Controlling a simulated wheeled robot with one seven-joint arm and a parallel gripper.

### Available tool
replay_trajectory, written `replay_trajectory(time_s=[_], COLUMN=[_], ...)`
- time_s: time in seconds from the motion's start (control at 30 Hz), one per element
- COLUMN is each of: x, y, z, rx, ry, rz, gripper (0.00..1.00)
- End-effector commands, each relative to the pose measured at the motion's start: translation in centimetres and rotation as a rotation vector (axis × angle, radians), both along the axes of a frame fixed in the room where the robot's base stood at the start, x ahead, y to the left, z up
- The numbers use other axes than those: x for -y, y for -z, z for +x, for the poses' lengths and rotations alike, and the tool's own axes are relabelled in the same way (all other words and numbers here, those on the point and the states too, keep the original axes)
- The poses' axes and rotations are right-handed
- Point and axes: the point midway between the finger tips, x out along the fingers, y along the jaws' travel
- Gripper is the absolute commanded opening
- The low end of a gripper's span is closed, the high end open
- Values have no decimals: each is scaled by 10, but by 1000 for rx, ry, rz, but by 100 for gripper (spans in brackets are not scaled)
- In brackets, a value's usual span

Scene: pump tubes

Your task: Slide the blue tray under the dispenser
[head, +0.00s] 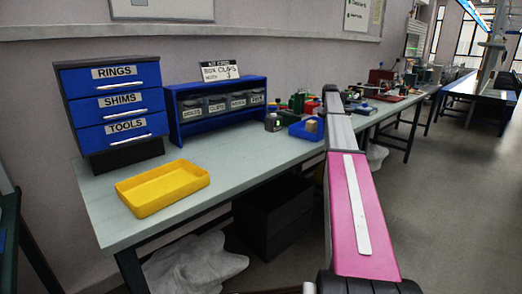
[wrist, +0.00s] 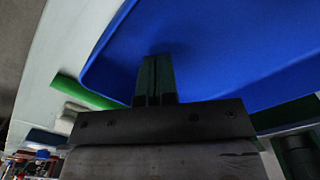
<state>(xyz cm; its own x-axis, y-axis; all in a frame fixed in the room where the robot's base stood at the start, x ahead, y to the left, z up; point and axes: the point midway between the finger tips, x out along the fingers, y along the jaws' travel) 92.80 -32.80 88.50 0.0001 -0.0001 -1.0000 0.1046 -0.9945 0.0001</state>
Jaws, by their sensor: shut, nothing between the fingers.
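The blue tray (head: 297,132) sits on the bench beside my arm in the head view, with a small tan item (head: 311,126) in it. A large blue surface, which looks like the tray (wrist: 215,50), fills much of the wrist view. My gripper (wrist: 157,62) is shut, with its dark fingertips over or against that blue surface; I cannot tell whether they touch. In the head view the arm hides the gripper. I cannot pick out the dispenser for certain; a small dark device (head: 273,122) with a green light stands left of the tray.
A yellow tray (head: 163,186) lies at the bench's front left. A drawer cabinet (head: 112,105) marked RINGS, SHIMS and TOOLS and a blue rack of labelled bins (head: 217,80) stand behind. Green and red items (head: 300,103) crowd behind the blue tray. The bench between the yellow tray and dark device is clear.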

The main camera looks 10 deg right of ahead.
Motion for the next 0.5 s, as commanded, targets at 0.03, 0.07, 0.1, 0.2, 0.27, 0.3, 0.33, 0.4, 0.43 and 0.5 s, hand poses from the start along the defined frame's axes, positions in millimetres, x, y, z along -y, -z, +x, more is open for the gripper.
replay_trajectory(time_s=[0.03,0.07,0.1,0.2,0.27,0.3,0.33,0.4,0.43,0.5], x=[-2,-2,-2,-1,-1,-1,-1,-1,-1,-1], y=[0,0,-1,-6,-11,-15,-19,-26,-30,-36], z=[-2,-1,-1,-1,0,0,0,0,0,0], rx=[0,0,0,0,1,1,1,1,1,1], ry=[0,0,0,0,0,0,0,0,0,0], rz=[0,0,0,0,0,-1,-1,-1,0,0], gripper=[0,0,0,0,0,0,0,0,0,0])
